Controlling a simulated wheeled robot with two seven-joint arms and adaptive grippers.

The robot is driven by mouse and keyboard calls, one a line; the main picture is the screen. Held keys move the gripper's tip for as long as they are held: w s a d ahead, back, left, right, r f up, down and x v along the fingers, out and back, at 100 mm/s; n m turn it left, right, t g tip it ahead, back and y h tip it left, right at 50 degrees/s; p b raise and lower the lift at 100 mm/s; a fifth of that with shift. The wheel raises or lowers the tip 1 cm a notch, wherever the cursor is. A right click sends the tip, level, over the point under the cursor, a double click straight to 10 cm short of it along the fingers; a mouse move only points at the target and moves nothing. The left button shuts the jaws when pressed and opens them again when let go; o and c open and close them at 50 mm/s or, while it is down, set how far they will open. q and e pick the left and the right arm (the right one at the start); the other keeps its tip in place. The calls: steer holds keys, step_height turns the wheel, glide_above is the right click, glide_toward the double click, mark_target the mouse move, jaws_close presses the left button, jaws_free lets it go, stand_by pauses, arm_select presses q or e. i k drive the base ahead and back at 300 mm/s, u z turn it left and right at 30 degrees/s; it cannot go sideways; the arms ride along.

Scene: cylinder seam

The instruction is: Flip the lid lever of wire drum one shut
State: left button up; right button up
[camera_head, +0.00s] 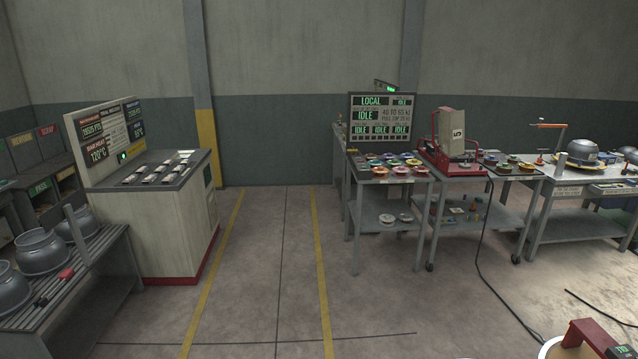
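I cannot make out wire drum one or its lid lever in the head view. At the bottom right edge a round pale-rimmed thing (548,347) shows in part, with a red bracket-like part (584,333) over it. The frame edge cuts it off, and I cannot tell whether it is a drum. Neither of my grippers is in view.
A control console (160,205) stands at the left, behind a rack (75,285) with grey domed vessels. A cart (390,178) with coloured discs and a workbench (590,190) stand at the right. A floor lane with yellow lines (322,275) is clear. Black cables (487,275) cross the floor.

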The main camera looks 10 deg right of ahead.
mark_target(526, 325)
steer(key=i, duration=2.85)
steer(key=z, duration=1.9)
steer(key=i, duration=2.7)
steer(key=z, duration=0.65)
steer(key=i, duration=1.7)
steer(key=z, duration=2.5)
